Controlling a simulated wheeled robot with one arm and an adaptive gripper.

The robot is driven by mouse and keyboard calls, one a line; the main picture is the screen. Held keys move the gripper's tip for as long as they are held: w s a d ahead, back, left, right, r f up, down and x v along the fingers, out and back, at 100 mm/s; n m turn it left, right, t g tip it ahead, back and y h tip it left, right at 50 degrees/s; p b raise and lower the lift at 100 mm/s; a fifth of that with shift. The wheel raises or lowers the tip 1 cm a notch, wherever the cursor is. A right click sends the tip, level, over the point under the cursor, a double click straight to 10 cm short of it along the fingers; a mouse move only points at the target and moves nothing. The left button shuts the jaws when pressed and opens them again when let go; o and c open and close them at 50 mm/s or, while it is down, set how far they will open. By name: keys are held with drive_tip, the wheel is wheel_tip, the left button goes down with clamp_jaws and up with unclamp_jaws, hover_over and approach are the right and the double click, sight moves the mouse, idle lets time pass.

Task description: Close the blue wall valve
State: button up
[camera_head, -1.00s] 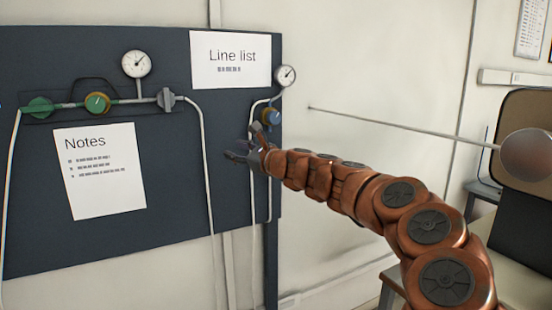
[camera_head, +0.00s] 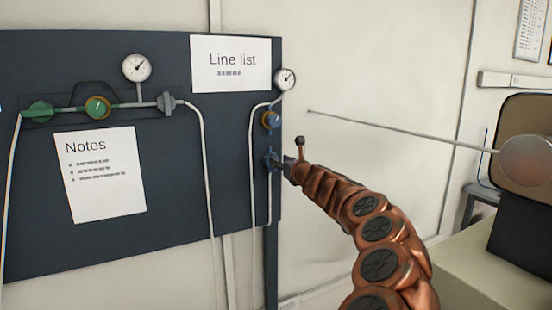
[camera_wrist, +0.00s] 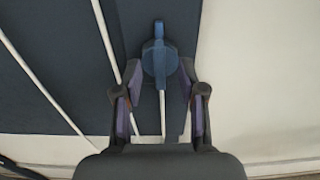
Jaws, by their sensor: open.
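The blue wall valve (camera_head: 270,158) is on the right edge of the dark panel, below a gauge and a blue knob. In the wrist view the blue valve (camera_wrist: 159,62) has a round body and a bar handle that stands nearly upright, roughly in line with the pipe below it. My gripper (camera_head: 285,161) is right beside the valve in the head view and partly covers it. In the wrist view my gripper (camera_wrist: 160,72) is open, with one finger on each side of the valve. Nothing is held. Whether a finger touches the valve I cannot tell.
The blue knob (camera_head: 271,120) and a gauge (camera_head: 285,79) sit just above the valve. Thin pipes (camera_head: 252,200) run down the panel (camera_head: 180,235). A thin rod (camera_head: 400,132) with a round end crosses the right side. A dark box (camera_head: 520,230) stands on a bench.

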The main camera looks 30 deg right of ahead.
drive_tip(key=shift+w+d+p, duration=0.1)
drive_tip(key=shift+w+p, duration=0.3)
drive_tip(key=shift+w, duration=1.25)
